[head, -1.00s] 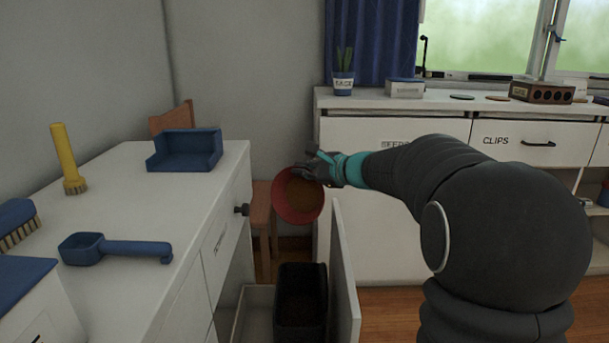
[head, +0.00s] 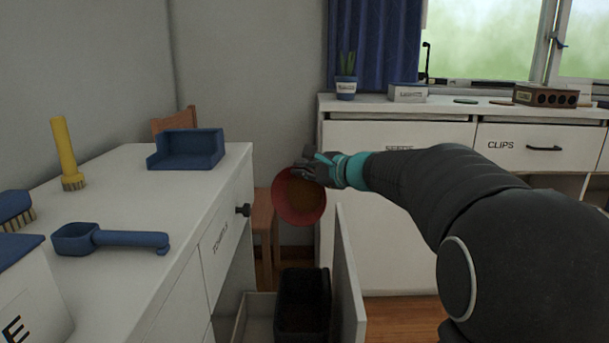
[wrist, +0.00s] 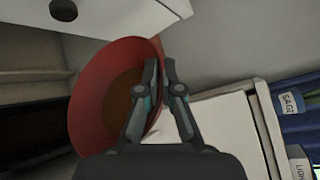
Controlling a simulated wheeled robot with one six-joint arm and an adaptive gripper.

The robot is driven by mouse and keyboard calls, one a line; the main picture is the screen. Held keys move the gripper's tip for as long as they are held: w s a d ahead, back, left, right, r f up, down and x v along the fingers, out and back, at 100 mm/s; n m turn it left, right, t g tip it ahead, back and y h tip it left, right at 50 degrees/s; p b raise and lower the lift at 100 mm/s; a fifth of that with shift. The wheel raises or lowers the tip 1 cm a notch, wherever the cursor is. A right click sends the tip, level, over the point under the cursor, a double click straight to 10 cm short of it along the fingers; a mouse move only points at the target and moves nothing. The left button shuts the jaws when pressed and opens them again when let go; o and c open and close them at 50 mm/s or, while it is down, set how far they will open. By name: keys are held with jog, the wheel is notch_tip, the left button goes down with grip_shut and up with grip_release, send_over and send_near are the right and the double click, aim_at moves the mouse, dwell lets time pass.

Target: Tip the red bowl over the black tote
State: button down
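My gripper (head: 308,170) is shut on the bowl's upper rim. In the wrist view my gripper (wrist: 162,68) has its fingers together at the rim, and the red bowl (wrist: 88,100) fills the left middle. The black tote (head: 302,306) stands low in an open drawer, below the bowl and apart from it. I cannot make out what lies in the tote.
The drawer front (head: 346,275) stands upright right of the tote. The white counter (head: 190,215) at left carries a blue scoop (head: 110,240), a yellow brush (head: 68,155) and a blue dustpan-like tray (head: 186,149). A wooden chair (head: 264,225) stands behind the bowl.

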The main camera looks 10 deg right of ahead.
jog(key=shift+s+a+n+b, duration=0.45)
jog(key=shift+s+b, duration=0.15)
jog(key=shift+b, duration=1.15)
